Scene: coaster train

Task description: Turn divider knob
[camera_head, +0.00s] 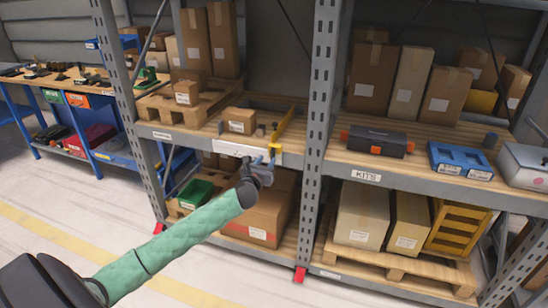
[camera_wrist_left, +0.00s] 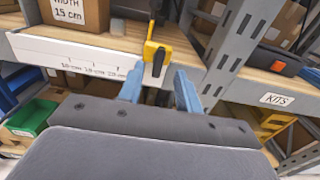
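A yellow divider (camera_head: 285,122) stands on the shelf at the right of a white ruled strip (camera_head: 228,150). In the left wrist view the divider (camera_wrist_left: 168,48) bears a dark knob (camera_wrist_left: 158,62) at its front end, standing roughly upright. My left gripper (camera_head: 265,156) is in front of the shelf edge at the divider's front end. In the left wrist view its blue fingers (camera_wrist_left: 157,84) are apart, one on each side of the knob and slightly below it. I cannot tell whether they touch it. My right gripper is not in view.
A cardboard box (camera_head: 239,121) marked 15 cm wide sits left of the divider. A grey upright post (camera_head: 321,85) stands close to the right. A dark case (camera_head: 376,140) and a blue tray (camera_head: 460,160) lie on the right shelf. A green bin (camera_head: 195,193) is below.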

